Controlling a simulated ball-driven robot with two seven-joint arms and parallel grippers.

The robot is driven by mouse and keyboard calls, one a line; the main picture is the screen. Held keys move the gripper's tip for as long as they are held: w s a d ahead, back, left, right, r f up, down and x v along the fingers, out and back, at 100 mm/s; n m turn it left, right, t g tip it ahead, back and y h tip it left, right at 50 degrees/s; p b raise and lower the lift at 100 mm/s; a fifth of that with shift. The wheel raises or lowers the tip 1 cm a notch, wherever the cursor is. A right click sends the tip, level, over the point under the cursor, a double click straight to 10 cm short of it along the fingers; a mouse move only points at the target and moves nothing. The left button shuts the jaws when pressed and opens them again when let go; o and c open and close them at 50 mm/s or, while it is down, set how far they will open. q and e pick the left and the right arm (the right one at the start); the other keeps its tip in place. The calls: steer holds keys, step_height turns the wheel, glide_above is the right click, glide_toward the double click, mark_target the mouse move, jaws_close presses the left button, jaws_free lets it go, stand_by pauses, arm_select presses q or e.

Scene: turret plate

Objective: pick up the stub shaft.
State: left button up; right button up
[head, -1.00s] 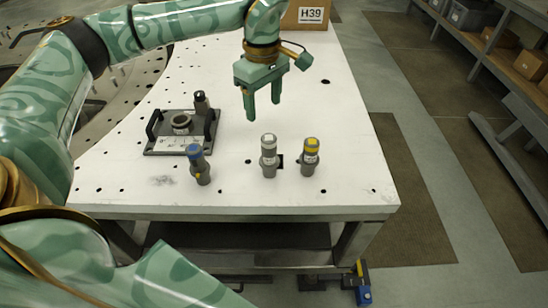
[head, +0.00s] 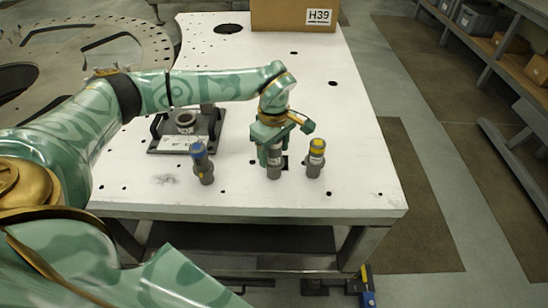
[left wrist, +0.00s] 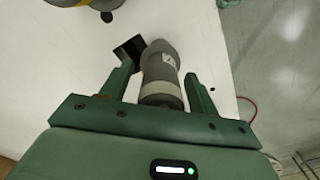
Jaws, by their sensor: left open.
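Three short grey shafts stand upright on the white table (head: 350,160): one with a blue top (head: 200,163), one with a pale top in the middle, and one with a yellow top (head: 315,158). I cannot tell by label which is the stub shaft. My left gripper (head: 272,154) is open and lowered over the middle shaft (head: 274,173), hiding its top in the head view. In the left wrist view the middle grey shaft (left wrist: 161,70) stands between the two open fingers, with a gap on at least the right side. My right gripper is not in view.
The yellow-topped shaft stands close on the right. A cardboard box (head: 290,14) marked H39 is at the far end. The table's right side is clear.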

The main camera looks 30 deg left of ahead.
arm_select(q)
jaws_close()
steer(key=shift+r, duration=0.1)
